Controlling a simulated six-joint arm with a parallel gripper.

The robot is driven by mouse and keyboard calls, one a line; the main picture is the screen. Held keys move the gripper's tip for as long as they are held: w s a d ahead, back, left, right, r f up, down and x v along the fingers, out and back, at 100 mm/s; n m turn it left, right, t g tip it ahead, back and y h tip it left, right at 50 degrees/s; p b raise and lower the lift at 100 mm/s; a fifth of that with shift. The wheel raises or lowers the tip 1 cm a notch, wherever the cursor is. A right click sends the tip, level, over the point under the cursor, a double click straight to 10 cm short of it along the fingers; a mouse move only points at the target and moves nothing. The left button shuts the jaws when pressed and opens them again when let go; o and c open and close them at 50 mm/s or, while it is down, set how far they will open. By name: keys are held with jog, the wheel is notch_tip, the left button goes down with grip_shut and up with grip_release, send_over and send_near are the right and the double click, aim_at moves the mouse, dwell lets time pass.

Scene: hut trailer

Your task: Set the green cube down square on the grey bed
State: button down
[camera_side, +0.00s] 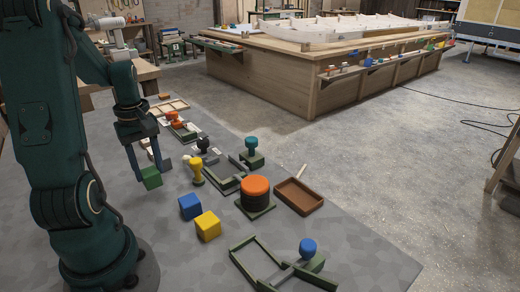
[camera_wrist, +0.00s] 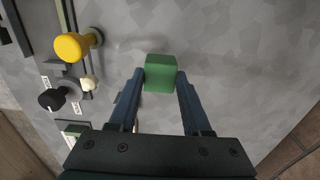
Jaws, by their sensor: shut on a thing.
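The green cube (camera_side: 151,178) sits between the fingertips of my gripper (camera_side: 147,168) at the left of the side view. In the wrist view the cube (camera_wrist: 160,73) is at upper middle, with a blue-grey finger on each side. My gripper (camera_wrist: 162,78) is shut on it. The cube's underside is hidden, and I cannot tell whether it touches the grey bed (camera_side: 130,215) or hangs just above it. The bed (camera_wrist: 240,50) is bare around the cube in the wrist view.
A yellow knobbed piece (camera_side: 196,171) stands right of the cube. A blue cube (camera_side: 190,206) and a yellow cube (camera_side: 207,226) lie nearer the camera. An orange-topped round stack (camera_side: 255,190), brown tray (camera_side: 298,196) and green frame (camera_side: 262,262) stand further right.

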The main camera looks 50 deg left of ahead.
aim_at(149, 171)
jog(key=shift+f, duration=1.4)
jog(key=shift+f, duration=0.15)
jog(key=shift+c, duration=1.7)
grip_release()
